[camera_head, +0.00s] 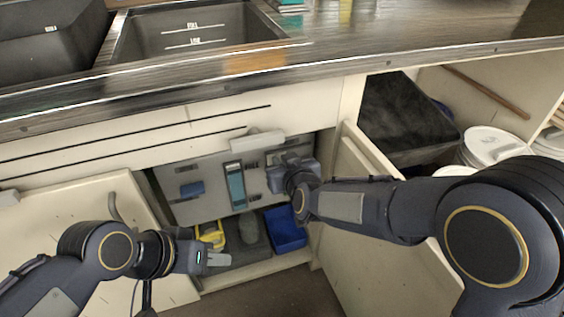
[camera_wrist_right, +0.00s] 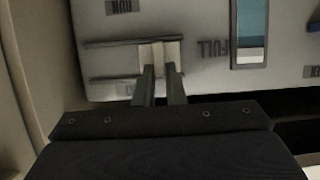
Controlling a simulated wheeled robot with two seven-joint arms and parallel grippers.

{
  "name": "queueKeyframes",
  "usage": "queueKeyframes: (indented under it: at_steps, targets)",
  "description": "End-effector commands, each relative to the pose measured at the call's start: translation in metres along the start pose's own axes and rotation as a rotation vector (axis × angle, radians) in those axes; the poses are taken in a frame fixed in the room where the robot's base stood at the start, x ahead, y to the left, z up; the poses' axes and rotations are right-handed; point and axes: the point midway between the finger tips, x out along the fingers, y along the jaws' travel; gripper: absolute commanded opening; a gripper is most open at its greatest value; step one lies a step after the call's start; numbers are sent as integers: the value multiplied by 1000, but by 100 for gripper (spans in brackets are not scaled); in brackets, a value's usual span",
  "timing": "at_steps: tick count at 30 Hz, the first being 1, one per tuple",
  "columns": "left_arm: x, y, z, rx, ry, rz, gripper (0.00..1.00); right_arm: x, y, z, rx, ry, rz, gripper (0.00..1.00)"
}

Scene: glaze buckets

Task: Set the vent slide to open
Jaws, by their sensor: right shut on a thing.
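The vent slide is a pale tab (camera_wrist_right: 158,56) between two dark rails on a grey panel (camera_wrist_right: 205,75), seen in the right wrist view. My right gripper (camera_wrist_right: 162,75) is shut on this tab, its two fingers pressed on either side of it. A small label by the lower rail is partly hidden and I cannot read it. In the head view my right gripper (camera_head: 284,172) reaches the right part of the panel inside the open cabinet and hides the tab. My left gripper (camera_head: 215,259) is low in front of the cabinet, apart from the panel; its jaw opening is unclear.
The panel also has a blue-green sight window (camera_head: 236,187) and a blue knob (camera_head: 191,189). A yellow item (camera_head: 211,234) and a blue bin (camera_head: 286,229) stand below. Open cabinet doors (camera_head: 80,225) flank the opening. The counter edge (camera_head: 190,95) overhangs it.

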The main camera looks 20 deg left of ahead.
Motion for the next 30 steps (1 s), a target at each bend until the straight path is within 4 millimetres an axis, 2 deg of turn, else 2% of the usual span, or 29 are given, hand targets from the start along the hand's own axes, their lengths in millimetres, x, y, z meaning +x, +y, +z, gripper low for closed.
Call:
queueKeyframes:
  at_steps: [9,19,20,24,30]
  targets:
    - [17,-8,9,0,0,0,36,1,46,2,3,2,3,0]
    - [17,-8,8,0,0,0,36,0,52,0,1,0,5,0]
    - [17,-8,8,0,0,0,36,0,52,0,1,0,5,13]
    - [17,-8,8,0,0,0,36,0,51,0,1,0,5,31]
    - [17,-8,8,0,0,0,36,0,50,0,0,0,2,33]
